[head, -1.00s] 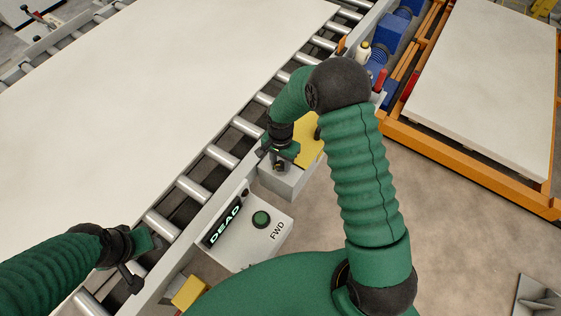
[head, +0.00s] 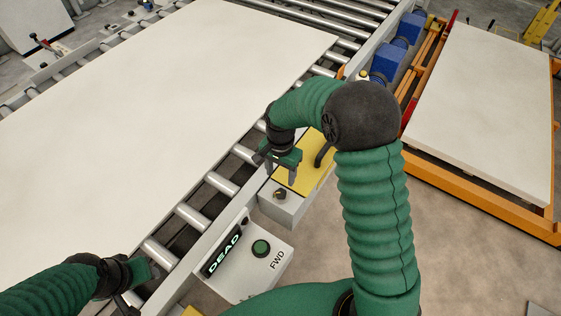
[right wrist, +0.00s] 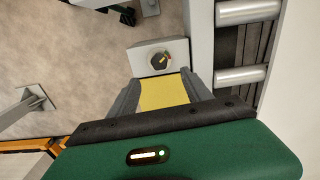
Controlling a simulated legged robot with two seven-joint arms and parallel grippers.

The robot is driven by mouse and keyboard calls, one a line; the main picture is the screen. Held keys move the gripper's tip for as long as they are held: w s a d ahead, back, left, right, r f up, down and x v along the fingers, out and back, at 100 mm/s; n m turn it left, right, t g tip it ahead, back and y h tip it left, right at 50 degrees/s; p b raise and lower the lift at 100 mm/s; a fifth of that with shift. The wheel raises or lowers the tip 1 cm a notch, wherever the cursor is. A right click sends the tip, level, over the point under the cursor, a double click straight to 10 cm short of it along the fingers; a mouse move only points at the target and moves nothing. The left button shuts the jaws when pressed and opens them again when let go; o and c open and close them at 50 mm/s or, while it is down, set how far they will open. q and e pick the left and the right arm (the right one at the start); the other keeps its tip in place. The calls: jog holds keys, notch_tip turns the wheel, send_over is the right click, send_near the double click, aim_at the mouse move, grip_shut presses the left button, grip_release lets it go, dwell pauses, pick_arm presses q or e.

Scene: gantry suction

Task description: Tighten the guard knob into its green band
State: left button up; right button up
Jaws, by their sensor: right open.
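The guard knob (head: 280,194) is a small black knob on top of a grey box beside the roller conveyor. In the right wrist view the knob (right wrist: 160,61) shows a yellow pointer line on a dark round dial with small coloured marks. I cannot tell if the pointer lies in the green band. My right gripper (head: 281,168) is open and empty, above and beyond the knob, over the yellow plate. In the right wrist view its two fingers (right wrist: 162,92) stand apart with the knob beyond them. My left gripper (head: 143,275) is at lower left near the rollers; its fingers are unclear.
A grey control box (head: 246,268) with a green button and a "DEAD" display stands nearer me. A yellow plate (head: 312,160) with a black handle adjoins the knob box. A large pale board (head: 150,100) lies on the rollers. An orange-framed table (head: 490,110) stands at right.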

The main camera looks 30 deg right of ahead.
notch_tip(320, 180, up, 7)
jog(key=shift+f, duration=0.15)
dwell(0.4)
jog(key=s+a+f+n+t, duration=0.2)
jog(key=s+a+n, duration=0.1)
jog(key=s+n, duration=0.8)
jog(key=s, duration=0.3)
jog(key=shift+s+t, duration=0.15)
jog(key=shift+t, duration=0.15)
jog(key=shift+s+a+r, duration=0.1)
jog(key=shift+s+r, duration=0.05)
